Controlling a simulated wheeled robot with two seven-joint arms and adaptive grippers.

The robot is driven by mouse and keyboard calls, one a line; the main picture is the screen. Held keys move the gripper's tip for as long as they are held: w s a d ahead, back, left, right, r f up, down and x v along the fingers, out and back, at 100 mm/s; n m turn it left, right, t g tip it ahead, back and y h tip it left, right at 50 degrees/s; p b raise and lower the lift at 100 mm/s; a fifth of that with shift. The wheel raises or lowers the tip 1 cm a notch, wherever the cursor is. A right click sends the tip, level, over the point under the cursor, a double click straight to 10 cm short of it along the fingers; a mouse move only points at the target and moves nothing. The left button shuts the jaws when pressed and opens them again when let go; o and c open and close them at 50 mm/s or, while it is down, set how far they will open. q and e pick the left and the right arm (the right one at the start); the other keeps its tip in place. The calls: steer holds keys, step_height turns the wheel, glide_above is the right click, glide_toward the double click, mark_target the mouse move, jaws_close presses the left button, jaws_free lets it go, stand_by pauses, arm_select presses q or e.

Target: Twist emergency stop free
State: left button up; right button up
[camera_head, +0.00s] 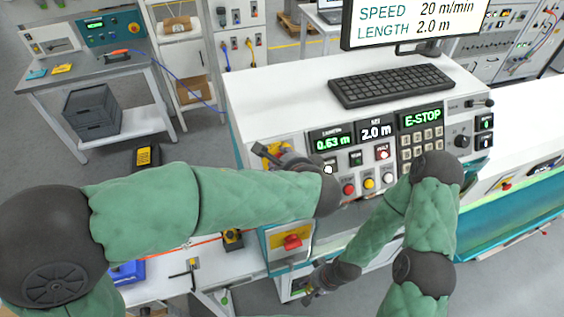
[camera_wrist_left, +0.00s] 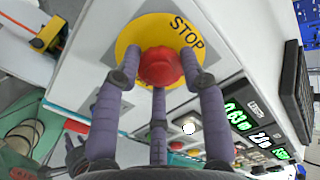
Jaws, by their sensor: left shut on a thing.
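The emergency stop is a red mushroom button (camera_wrist_left: 160,67) on a round yellow plate marked STOP, at the corner of the white console. My right gripper (camera_head: 312,284) hangs low in front of the console, away from the button. Its finger opening is too small to judge. A console display (camera_head: 421,117) reads E-STOP.
The console front holds a red push button (camera_head: 348,189), a yellow one (camera_head: 369,183) and a keypad. A keyboard (camera_head: 390,86) and monitor (camera_head: 410,22) stand on top. A side table (camera_head: 85,70) stands at left.

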arm_select(q)
steer(key=m, duration=0.3)
steer(key=shift+s+d, duration=0.1)
steer(key=shift+f+m+p, duration=0.1)
steer(key=shift+m+p, duration=0.2)
steer(key=shift+m, duration=0.3)
steer(key=shift+f, duration=0.1)
steer(key=o, duration=1.1)
steer(key=shift+o, duration=0.2)
steer(key=shift+d, duration=0.2)
steer(key=shift+a, duration=0.1)
steer(key=shift+s+r, duration=0.1)
steer(key=shift+r, duration=0.15)
steer(key=v, duration=1.1)
steer(key=shift+s, duration=0.25)
